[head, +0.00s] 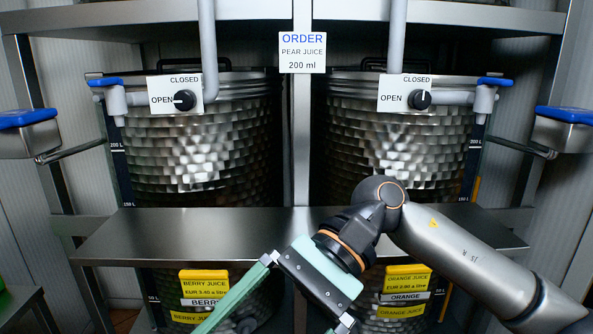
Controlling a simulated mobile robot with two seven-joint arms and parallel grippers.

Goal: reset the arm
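My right arm (470,255) comes in from the lower right and reaches across the front of the steel shelf. My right gripper (268,325) points down and to the left. Its two green fingers stand wide apart, with nothing seen between them. The fingertips run out at the bottom edge of the picture. My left arm and gripper are not in view.
Two dimpled steel tanks (205,150) and (395,150) stand behind a bare steel shelf (180,236). The left knob (184,100) seems turned to OPEN, the right knob (420,100) to CLOSED. An order sign (302,52) reads pear juice, 200 ml.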

